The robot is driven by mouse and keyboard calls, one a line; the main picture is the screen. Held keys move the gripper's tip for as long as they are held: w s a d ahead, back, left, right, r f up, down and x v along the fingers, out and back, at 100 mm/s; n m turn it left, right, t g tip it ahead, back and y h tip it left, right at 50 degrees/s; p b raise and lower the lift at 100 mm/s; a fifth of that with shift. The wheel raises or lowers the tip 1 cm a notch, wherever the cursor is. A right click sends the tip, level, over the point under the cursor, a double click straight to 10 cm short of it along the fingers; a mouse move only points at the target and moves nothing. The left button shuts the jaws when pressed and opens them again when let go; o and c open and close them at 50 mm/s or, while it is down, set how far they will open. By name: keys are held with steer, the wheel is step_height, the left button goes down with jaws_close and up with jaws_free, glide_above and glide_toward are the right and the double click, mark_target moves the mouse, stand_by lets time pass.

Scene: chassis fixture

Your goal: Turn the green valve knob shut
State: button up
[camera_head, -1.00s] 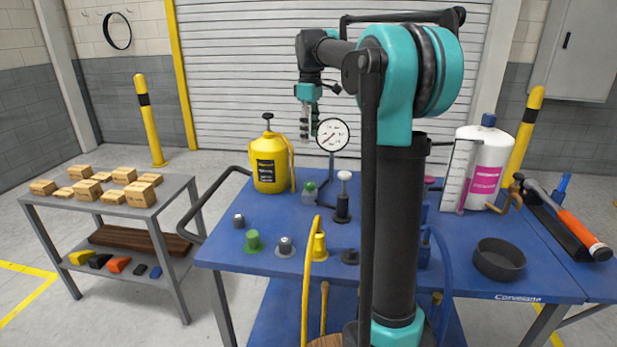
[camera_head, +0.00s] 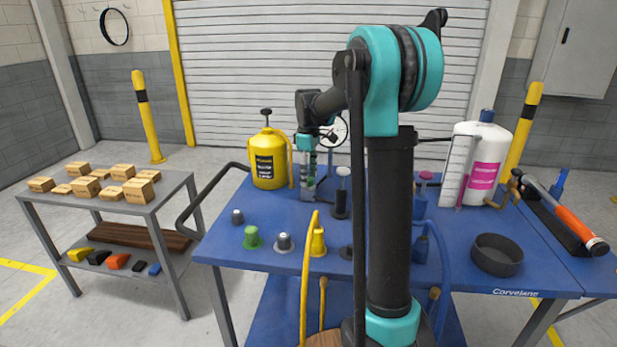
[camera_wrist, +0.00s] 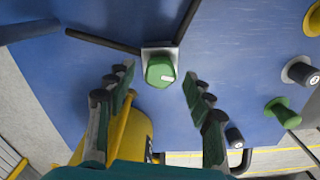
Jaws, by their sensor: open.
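The green valve knob (camera_wrist: 160,72) sits on a light grey square base on the blue bench, with dark pipes running from the base. It has a faceted cap with a small white mark. My gripper (camera_head: 308,184) is open above the valve, pointing down. In the wrist view its two fingers stand apart on either side of the knob, with gaps between; no contact shows. In the head view the gripper mostly hides the valve, so I cannot tell the exact height of the fingertips.
A black bowl (camera_head: 497,255) sits at right.

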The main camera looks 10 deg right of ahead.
steer(key=shift+f, duration=0.3)
steer(key=shift+c, duration=0.5)
steer(key=c, duration=1.1)
steer(key=shift+o, duration=0.2)
